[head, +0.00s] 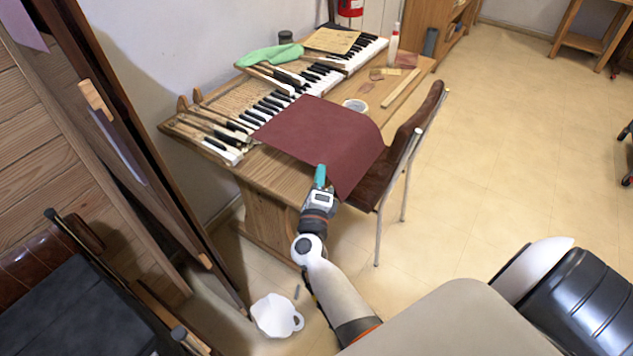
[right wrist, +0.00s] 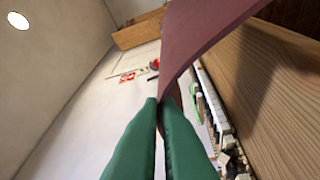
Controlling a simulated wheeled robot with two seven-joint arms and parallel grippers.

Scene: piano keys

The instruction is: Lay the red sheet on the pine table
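The dark red sheet (head: 318,132) spreads over the front of the pine table (head: 283,180) in the head view. Its left corner overlaps the piano keys, and its right end curves down by the chair. My right gripper (head: 320,174) is at the sheet's near edge, in front of the table. In the right wrist view, its green fingers (right wrist: 162,102) are close together with the sheet (right wrist: 190,50) running down to their tips, so they appear shut on it. How much of the sheet touches the table is unclear. My left gripper is not in view.
Piano keys (head: 265,110) run along the table's back, with a green cloth (head: 268,56) on them. A tape roll (head: 355,105) and a wooden strip (head: 401,88) lie behind the sheet. A brown chair (head: 412,125) stands close at the right. A white jug-like object (head: 275,315) is on the floor.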

